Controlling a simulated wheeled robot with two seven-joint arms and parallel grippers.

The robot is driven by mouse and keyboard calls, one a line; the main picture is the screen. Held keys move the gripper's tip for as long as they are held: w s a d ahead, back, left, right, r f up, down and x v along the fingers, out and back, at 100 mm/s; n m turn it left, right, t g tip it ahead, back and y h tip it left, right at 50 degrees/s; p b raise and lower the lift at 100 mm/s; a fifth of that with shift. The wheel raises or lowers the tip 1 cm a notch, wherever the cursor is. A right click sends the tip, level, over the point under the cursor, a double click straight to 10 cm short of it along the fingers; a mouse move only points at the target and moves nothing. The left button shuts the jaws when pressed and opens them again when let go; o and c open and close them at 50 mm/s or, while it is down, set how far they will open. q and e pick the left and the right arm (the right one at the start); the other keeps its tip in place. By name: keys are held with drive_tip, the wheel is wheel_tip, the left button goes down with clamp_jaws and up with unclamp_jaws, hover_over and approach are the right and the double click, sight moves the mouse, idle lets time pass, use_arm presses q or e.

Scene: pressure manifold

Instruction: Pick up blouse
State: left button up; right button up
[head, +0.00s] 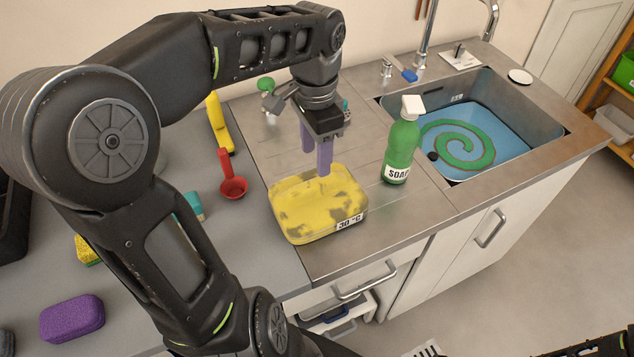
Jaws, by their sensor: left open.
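I cannot make out a blouse anywhere in the head view. My left gripper (316,161) hangs down from the top of the picture, with its two purple fingers apart and nothing seen between them. It is over the back part of a yellow tub with grey-brown patches (318,207), labelled "30 °C", on the steel counter. Whether the fingertips touch the tub or stay just above it, I cannot tell. My right gripper is not in the picture.
A green soap bottle (401,146) stands right of the tub, before a sink (553,129) with blue bottom and green spiral. A red ladle (233,187), yellow item (218,125) and purple sponge (72,319) lie left. My left arm hides some of the left counter.

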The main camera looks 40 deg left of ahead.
sight(315, 183)
use_arm(q)
drive_tip(key=shift+s, duration=0.1)
drive_tip(key=shift+f, duration=1.3)
drive_tip(key=shift+f, duration=0.1)
wheel_tip(315, 183, down, 5)
drive_tip(key=shift+p, duration=0.7)
drive_tip(key=shift+c, duration=0.5)
clamp_jaws()
